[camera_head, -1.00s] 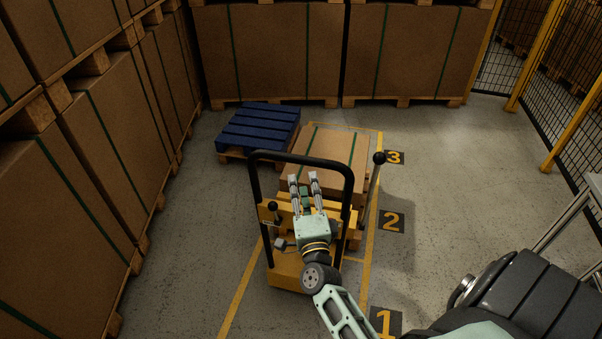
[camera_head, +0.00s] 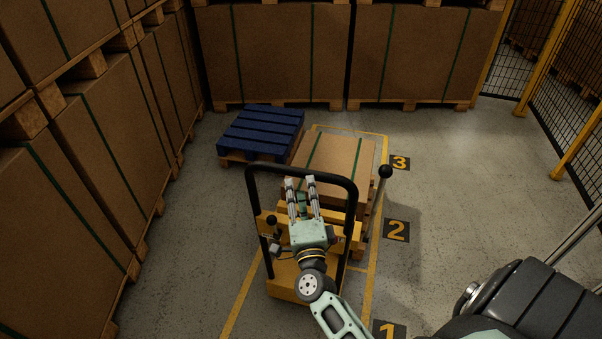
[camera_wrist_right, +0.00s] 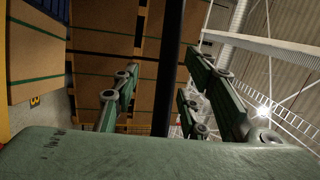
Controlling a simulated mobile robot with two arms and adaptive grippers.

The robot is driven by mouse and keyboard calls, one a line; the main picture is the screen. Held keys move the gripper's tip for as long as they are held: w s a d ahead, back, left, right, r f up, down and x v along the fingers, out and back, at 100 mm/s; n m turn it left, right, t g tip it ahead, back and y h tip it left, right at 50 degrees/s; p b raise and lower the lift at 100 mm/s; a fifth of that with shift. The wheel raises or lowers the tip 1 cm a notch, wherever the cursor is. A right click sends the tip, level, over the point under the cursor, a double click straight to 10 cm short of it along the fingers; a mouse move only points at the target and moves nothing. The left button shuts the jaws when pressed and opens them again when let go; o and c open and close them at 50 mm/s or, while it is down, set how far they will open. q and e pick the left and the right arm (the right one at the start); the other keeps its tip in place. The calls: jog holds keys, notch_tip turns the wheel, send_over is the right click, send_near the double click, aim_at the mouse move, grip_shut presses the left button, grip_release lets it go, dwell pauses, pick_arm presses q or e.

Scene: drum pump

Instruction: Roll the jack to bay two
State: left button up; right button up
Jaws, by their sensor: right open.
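The jack is yellow, with a yellow base (camera_head: 292,283) and a black hoop handle (camera_head: 255,215). It stands inside the yellow floor lines, beside the floor mark 2 (camera_head: 397,231). A flat brown carton (camera_head: 330,160) sits on its far side, above pallet wood. My right gripper (camera_head: 301,181) is open and empty, with its fingertips close to the handle's top bar. In the right wrist view, the black bar (camera_wrist_right: 170,70) appears between the spread fingers (camera_wrist_right: 165,95); I cannot tell whether they touch it. My left gripper is not in view.
A blue pallet (camera_head: 262,130) lies on the floor beyond the jack to the left. Floor mark 3 (camera_head: 400,163) is farther away, and mark 1 (camera_head: 389,330) is nearer. Stacked cartons (camera_head: 95,185) line the left and back. Open floor (camera_head: 480,180) lies to the right, before a mesh fence.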

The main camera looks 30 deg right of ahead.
aim_at(296, 174)
jog(key=x, duration=0.4)
jog(key=r+p+x, duration=0.1)
jog(key=x, duration=0.1)
jog(key=shift+a, duration=0.25)
jog(key=shift+w+d, duration=0.1)
jog(key=shift+d, duration=0.05)
jog(key=shift+r, duration=0.1)
jog(key=shift+c, duration=1.1)
jog(key=c, duration=0.5)
grip_shut()
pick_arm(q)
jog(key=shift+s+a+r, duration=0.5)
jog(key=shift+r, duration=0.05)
pick_arm(e)
jog(key=shift+f, duration=0.2)
